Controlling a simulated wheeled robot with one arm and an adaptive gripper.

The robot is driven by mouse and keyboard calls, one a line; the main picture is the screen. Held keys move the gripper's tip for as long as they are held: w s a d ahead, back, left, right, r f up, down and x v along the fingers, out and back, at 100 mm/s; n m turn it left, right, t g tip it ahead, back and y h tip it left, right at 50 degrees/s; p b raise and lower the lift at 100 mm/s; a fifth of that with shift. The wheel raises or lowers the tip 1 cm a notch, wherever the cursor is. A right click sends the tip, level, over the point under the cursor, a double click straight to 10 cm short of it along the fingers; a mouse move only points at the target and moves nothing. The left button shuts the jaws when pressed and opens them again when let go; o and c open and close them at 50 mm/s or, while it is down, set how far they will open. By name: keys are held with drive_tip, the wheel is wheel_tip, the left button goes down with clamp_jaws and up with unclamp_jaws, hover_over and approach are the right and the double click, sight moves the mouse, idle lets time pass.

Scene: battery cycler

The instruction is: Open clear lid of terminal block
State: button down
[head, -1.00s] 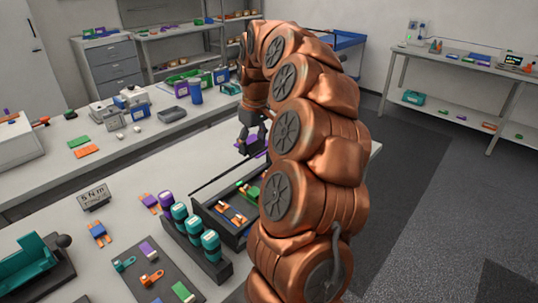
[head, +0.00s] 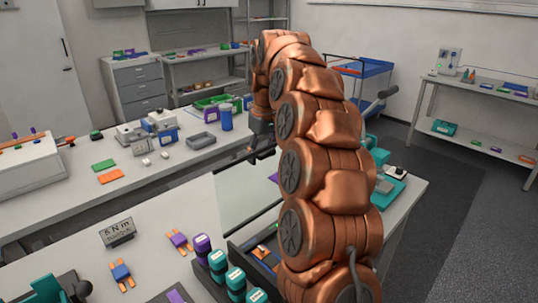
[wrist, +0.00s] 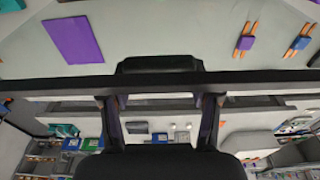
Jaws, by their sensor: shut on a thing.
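My gripper (head: 263,148) is at the lid's upper edge, partly hidden behind my arm. In the wrist view, the lid's black edge bar (wrist: 60,84) crosses the picture, and my gripper (wrist: 160,98) is shut on it; the exact contact is hard to see.
Several teal-and-black cylinders (head: 218,262) and a purple-topped one (head: 202,246) stand beside the block. A teal device (head: 388,185) is behind my arm at right. The bench behind holds a grey tray (head: 203,141).

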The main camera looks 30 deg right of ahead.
drive_tip(key=shift+w+a+f, duration=0.15)
drive_tip(key=shift+w+a, duration=0.05)
drive_tip(key=shift+w, duration=0.6)
drive_tip(key=shift+c, duration=1.2)
unclamp_jaws()
drive_tip(key=shift+s, duration=0.1)
